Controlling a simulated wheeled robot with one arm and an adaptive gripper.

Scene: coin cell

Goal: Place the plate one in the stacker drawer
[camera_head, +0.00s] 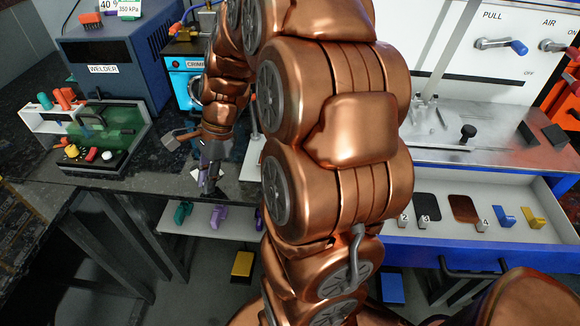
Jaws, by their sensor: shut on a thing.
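My gripper (208,186) is at the front edge of the dark bench, left of my arm links. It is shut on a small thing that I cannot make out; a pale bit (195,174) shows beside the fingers. I cannot tell whether this is plate one. The blue-fronted drawer (480,255) at the right stands open, well away from my gripper. In it lie a dark plate (428,207) and a copper plate (464,208), with small numbered white tags. The drawer's left part is hidden behind my arm.
A blue clip (503,216) and a yellow clip (533,217) also lie in the drawer. A press with a black knob (468,131) stands above it. The welder (110,65), the crimper (187,80) and a green-backed station (100,130) stand at the left.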

